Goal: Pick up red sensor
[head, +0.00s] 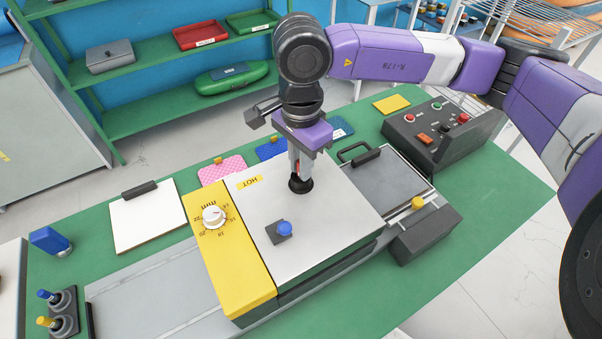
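My gripper (300,172) points straight down over the far part of a white machine top (335,215). Its fingers end at a round black piece (300,185) at the white surface. I cannot tell if the fingers grip this piece or if it touches the top. A small reddish patch shows between the fingers, too small to identify. No red sensor can be made out for certain. A blue knob on a dark square base (284,229) sits on the white top, nearer and left of my gripper.
A yellow panel with a dial (214,217) borders the white top on the left. A grey plate with a black handle (385,180) lies right. A control box (440,135) stands on the green table (490,200). A clipboard (147,215) lies left. Green shelves (150,65) stand behind.

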